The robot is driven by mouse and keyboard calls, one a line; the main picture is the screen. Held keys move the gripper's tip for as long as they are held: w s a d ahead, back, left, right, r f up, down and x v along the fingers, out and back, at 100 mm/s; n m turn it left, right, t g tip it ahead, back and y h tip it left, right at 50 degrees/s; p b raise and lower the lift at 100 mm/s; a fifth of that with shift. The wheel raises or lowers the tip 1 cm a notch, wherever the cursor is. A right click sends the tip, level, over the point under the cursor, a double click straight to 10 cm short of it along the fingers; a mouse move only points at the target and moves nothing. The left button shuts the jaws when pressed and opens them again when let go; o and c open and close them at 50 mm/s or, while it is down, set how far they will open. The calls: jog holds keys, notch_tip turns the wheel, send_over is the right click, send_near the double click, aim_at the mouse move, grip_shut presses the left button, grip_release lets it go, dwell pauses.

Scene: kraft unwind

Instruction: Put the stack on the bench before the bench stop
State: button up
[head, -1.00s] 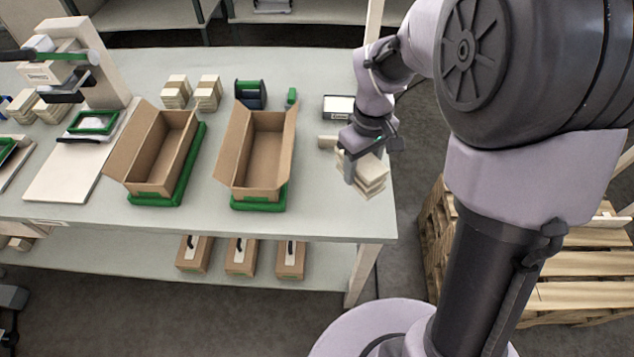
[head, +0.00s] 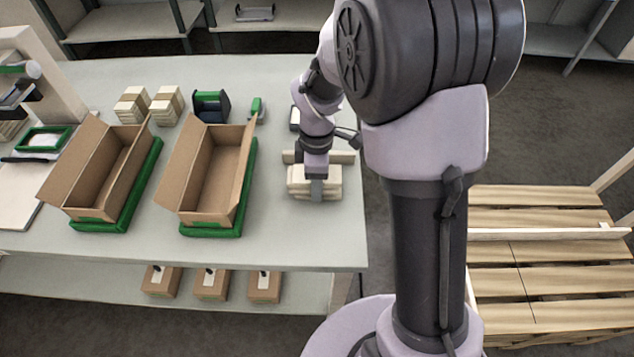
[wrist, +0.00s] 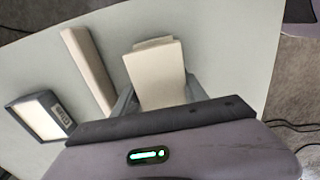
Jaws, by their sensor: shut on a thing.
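The stack (head: 329,182) is a small pile of cream-coloured flat pieces at the right end of the bench (head: 275,238). It also shows in the wrist view (wrist: 158,75), between my two fingers. My gripper (head: 316,190) is shut on the stack, with one finger across its near face. The stack is at or just above the bench top; I cannot tell whether it touches. The bench stop (head: 340,157) is a pale bar lying just behind the stack. In the wrist view the bar (wrist: 88,68) lies left of the stack, with a gap between them.
Two open cardboard boxes (head: 212,170) (head: 100,170) stand in green trays to the left. A small framed device (wrist: 42,117) lies beyond the bar. Banded stacks (head: 165,105) and a green-and-dark holder (head: 210,106) stand at the back. A wooden pallet (head: 545,255) is right of the bench.

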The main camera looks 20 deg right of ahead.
jog(key=o, duration=1.5)
jog(key=shift+f, duration=0.1)
jog(key=shift+c, duration=0.2)
notch_tip(320, 180, up, 12)
jog(key=p, duration=0.5)
jog(key=shift+f, duration=0.1)
jog(key=s+a+r+m+t+y, duration=0.1)
jog(key=s+a+r+m+t, duration=0.1)
jog(key=s+r+m, duration=0.4)
jog(key=s+a+r+m+t+y, duration=0.1)
jog(key=s+a+r+m+t, duration=0.1)
jog(key=s+r+m, duration=0.5)
jog(key=s+m+t, duration=0.1)
jog(key=s+m, duration=0.4)
jog(key=s, duration=0.1)
jog(key=shift+r+m+t, duration=0.2)
jog(key=shift+m+t, duration=0.2)
